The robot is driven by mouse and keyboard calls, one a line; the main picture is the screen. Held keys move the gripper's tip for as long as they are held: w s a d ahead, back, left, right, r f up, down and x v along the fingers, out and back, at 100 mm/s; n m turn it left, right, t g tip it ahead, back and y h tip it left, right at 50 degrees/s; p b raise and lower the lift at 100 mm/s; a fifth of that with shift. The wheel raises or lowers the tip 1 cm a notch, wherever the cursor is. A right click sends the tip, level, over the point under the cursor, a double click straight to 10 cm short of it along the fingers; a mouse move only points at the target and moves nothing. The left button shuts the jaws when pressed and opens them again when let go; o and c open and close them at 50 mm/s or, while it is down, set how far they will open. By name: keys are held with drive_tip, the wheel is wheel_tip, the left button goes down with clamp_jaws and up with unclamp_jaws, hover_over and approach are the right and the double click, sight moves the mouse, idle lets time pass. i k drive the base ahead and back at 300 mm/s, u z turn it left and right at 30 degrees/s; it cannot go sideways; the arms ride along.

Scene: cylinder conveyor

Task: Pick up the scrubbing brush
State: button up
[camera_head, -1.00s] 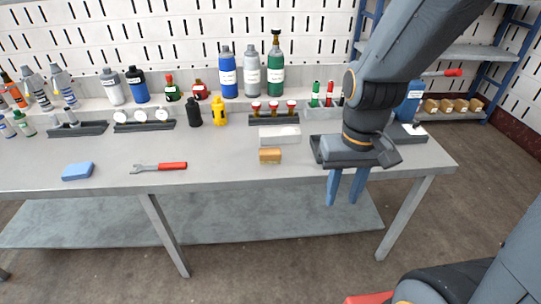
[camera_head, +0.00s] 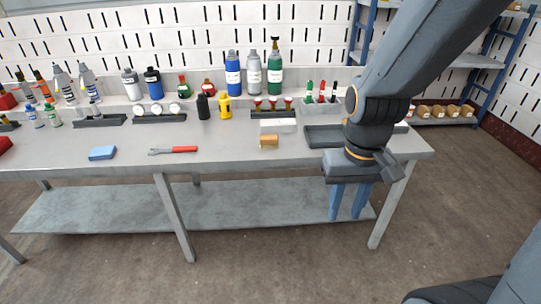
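A small tan-brown block (camera_head: 268,141) lies near the middle of the grey workbench (camera_head: 225,158). It may be the scrubbing brush, but it is too small to see bristles. A white block (camera_head: 278,126) lies just behind it. My gripper (camera_head: 348,208) points down at the right, with its two blue fingers apart and nothing between them. It shows in front of the bench's front edge, to the right of the tan block and clear of it.
A blue sponge-like block (camera_head: 102,153) and a red-handled wrench (camera_head: 173,150) lie on the left half of the bench. Bottles and racks line the back. A dark tray (camera_head: 322,137) lies partly behind my arm. The front middle of the bench top is clear.

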sight(266, 141)
drive_tip(key=z, duration=0.2)
drive_tip(key=i, duration=1)
drive_tip(key=u, duration=0.25)
